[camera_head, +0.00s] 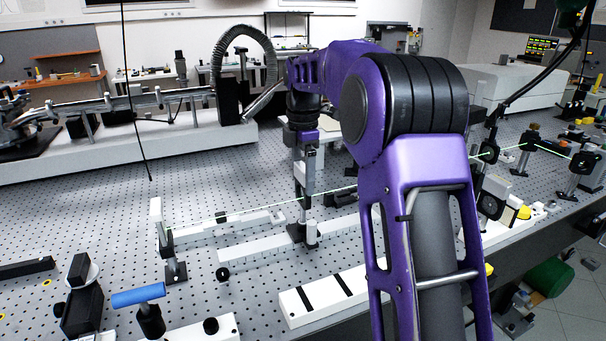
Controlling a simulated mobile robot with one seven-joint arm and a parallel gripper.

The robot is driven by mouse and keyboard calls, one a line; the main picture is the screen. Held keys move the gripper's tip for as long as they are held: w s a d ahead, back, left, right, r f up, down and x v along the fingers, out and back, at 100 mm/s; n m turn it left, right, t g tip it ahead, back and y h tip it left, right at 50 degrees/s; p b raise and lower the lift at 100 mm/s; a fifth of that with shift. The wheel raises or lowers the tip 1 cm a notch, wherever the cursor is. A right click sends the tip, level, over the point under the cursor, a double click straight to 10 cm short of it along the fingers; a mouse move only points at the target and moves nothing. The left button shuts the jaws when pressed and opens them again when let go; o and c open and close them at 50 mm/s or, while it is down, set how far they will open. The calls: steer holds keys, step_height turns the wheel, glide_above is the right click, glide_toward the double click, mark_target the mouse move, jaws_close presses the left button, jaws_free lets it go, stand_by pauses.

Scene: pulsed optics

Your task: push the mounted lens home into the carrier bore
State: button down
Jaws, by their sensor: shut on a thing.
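My gripper (304,198) hangs down from my purple arm near the middle of the optical table. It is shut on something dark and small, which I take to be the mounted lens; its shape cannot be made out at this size. Directly below is a dark upright holder (297,233) with a light cylinder (311,233) beside it, standing by a white rail. This may be the carrier. The bore is not visible, and I cannot tell whether the held part touches or enters it.
A thin green beam crosses the table at gripper height, past a post (170,245) on the left. White rails (258,244) lie around the holder. My arm hides much of the right side. The perforated tabletop (110,215) at left is clear.

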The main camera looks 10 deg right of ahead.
steer(key=shift+f, duration=0.2)
jaws_free()
step_height(320, 180, up, 21)
steer(key=p, duration=0.5)
steer(key=shift+r, duration=0.2)
steer(key=shift+f, duration=0.1)
